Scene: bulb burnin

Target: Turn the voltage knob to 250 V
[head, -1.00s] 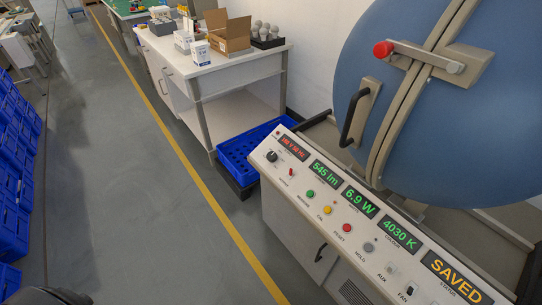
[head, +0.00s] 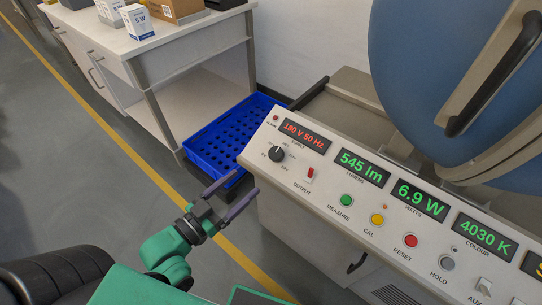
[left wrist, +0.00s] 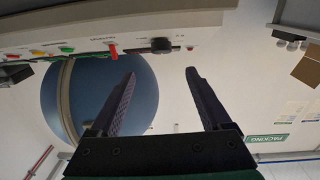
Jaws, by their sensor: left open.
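The black voltage knob (head: 277,154) sits at the left end of the sloped white control panel (head: 322,172), below a red display (head: 304,136) reading 180 V 50 Hz. My left gripper (head: 232,191) is open and empty, in front of and below the panel's left end, apart from the knob. It also shows in the left wrist view (left wrist: 158,74). My right gripper is not in view.
Right of the knob are a red output switch (head: 310,174) and green, yellow and red buttons. A blue crate (head: 205,150) stands behind my left gripper, beside a white bench (head: 140,48). A blue sphere with a black handle (head: 490,80) rises behind the panel.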

